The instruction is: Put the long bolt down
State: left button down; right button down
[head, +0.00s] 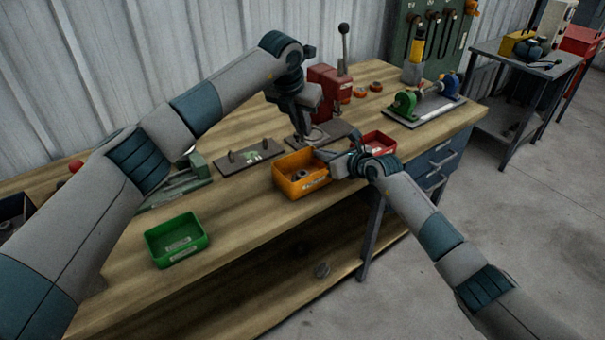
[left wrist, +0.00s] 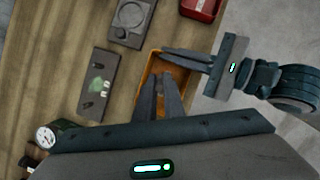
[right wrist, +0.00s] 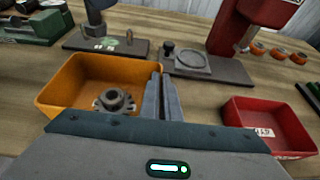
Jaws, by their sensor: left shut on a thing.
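My left gripper (head: 308,138) is above the bench by the back of the orange bin (head: 298,190). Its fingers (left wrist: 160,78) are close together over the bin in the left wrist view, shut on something. I cannot make out the long bolt; what the fingers hold is hidden or too small to tell. My right gripper (head: 328,155) is at the right rim of the orange bin. In the right wrist view its fingers (right wrist: 162,78) are together, with nothing visible between them.
Dark flanged parts (right wrist: 115,102) lie in the orange bin. A red bin (head: 378,142) is to its right and a green bin (head: 176,240) at front left. Behind are a plate with two pegs (head: 249,158) and a red press (head: 330,90). Bare wood separates the green and orange bins.

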aim_at(301, 142)
pick_arm(q)
jog(key=shift+f, duration=3)
jog(key=shift+f, duration=0.1)
jog(key=shift+f, duration=1.75)
jog(key=shift+f, duration=0.2)
jog(key=c, duration=1.9)
grip_release()
jog(key=shift+o, duration=0.2)
jog(key=shift+s+r, duration=0.1)
jog(key=shift+r, duration=0.35)
jog(key=v, duration=1.1)
jog(key=shift+r, duration=0.2)
